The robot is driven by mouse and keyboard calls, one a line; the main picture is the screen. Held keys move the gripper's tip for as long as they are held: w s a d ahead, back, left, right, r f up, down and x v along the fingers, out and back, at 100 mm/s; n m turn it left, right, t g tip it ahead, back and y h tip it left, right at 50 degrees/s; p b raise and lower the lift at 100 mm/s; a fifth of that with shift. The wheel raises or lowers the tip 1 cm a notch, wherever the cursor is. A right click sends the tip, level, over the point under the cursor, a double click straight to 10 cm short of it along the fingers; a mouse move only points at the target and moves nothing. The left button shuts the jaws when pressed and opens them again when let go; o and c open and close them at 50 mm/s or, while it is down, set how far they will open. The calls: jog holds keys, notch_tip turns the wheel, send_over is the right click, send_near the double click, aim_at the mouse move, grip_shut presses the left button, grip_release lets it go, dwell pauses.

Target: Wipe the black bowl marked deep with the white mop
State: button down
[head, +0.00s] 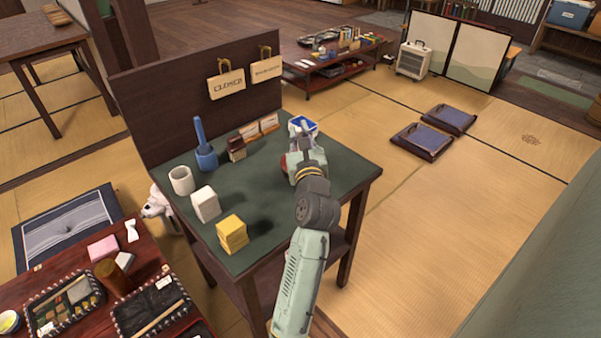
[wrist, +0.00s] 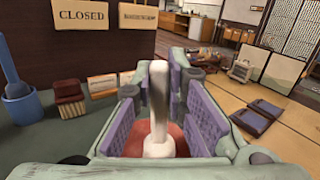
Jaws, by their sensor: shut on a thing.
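My gripper (head: 303,155) is over the far right part of the green-topped table (head: 285,225). In the wrist view its purple-padded fingers (wrist: 160,122) are closed around an upright white handle (wrist: 158,105). A rounded reddish part (wrist: 172,138) shows below the handle; whether the two are one piece, and whether this is the white mop, I cannot tell. A bit of red also shows beside the gripper in the head view. I cannot make out a black bowl marked deep in either view.
On the table stand a blue cup with a blue handle (head: 206,155), a white cup (head: 182,180), a white block (head: 205,204), a yellow block (head: 232,233) and a brown brush (head: 236,149). A brown panel (head: 200,105) bounds the back.

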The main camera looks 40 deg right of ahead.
jog(key=shift+d+f, duration=0.1)
jog(key=shift+f, duration=0.05)
jog(key=n+t+y, duration=0.1)
jog(key=n+y, duration=0.1)
jog(key=y, duration=0.1)
jog(key=shift+s+d+b, duration=0.1)
jog(key=shift+b, duration=0.2)
jog(key=n+y, duration=0.1)
jog(key=y, duration=0.1)
jog(key=n+t+y, duration=0.1)
jog(key=y, duration=0.1)
jog(key=shift+r+n+p, duration=0.25)
jog(key=shift+n+p, duration=0.05)
jog(key=n+y, duration=0.2)
jog(key=y, duration=0.2)
jog(key=shift+n, duration=0.3)
jog(key=n+y, duration=0.1)
jog(key=y, duration=0.2)
jog(key=n+g+y, duration=0.1)
jog(key=n+y, duration=0.1)
jog(key=n+g+y, duration=0.1)
jog(key=n+y, duration=0.1)
jog(key=y, duration=0.1)
jog(key=shift+a+y, duration=0.3)
jog(key=shift+a+f+n+g+y, duration=0.1)
jog(key=shift+n+g+y, duration=0.7)
jog(key=shift+g, duration=0.1)
